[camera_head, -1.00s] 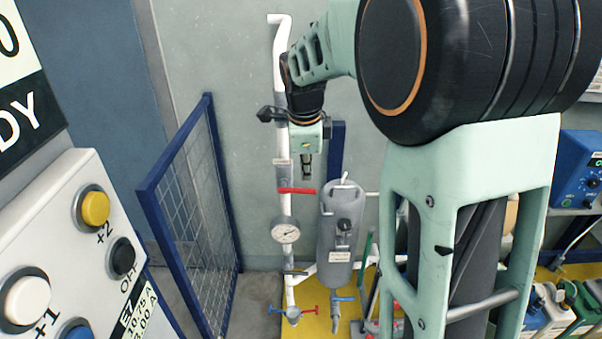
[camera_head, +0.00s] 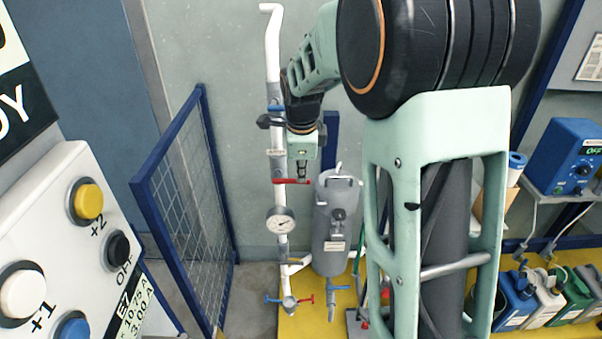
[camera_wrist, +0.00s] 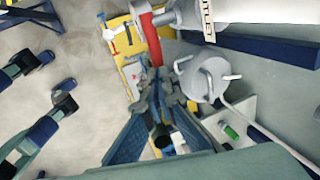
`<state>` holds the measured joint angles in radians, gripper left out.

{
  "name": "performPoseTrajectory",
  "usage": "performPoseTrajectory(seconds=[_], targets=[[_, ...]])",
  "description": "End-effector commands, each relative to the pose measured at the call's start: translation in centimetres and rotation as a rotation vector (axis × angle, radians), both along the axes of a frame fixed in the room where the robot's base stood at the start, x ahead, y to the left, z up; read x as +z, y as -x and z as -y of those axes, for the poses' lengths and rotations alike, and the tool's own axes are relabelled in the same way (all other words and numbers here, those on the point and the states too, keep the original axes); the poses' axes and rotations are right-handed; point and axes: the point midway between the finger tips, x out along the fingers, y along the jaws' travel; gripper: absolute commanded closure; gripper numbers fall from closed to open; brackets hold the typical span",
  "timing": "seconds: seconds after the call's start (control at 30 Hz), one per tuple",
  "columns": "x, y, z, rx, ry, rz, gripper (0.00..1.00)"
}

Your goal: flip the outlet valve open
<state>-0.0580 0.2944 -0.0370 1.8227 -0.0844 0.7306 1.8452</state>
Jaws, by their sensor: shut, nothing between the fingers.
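A red lever handle (camera_head: 290,181) sticks out sideways from the white vertical pipe (camera_head: 272,60), crosswise to it. In the wrist view the lever (camera_wrist: 148,35) runs from the pipe toward my fingertips, beside a partly readable label (camera_wrist: 208,20) on the pipe. My gripper (camera_head: 302,179) points down at the lever's free end in the head view. In the wrist view my gripper (camera_wrist: 158,88) is shut and empty, its tips at or just by the lever's end. I cannot tell whether they touch.
A pressure gauge (camera_head: 281,222) and smaller red and blue handles (camera_head: 290,300) sit lower on the pipe. A grey tank (camera_head: 337,225) stands close right. A blue mesh panel (camera_head: 190,200) stands left, and a button panel (camera_head: 75,240) fills the lower left.

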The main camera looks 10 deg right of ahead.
Motion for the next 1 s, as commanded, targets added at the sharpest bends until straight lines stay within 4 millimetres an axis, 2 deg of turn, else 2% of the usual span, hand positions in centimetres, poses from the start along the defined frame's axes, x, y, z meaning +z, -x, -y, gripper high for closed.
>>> performPoseTrajectory(seconds=[0.63, 1.0], targets=[[-1.0, 0.1, 0.5, -0.003, -0.112, 0.022, 1.00], [-3.1, 0.2, 1.2, -0.008, -0.345, 0.071, 1.00]])
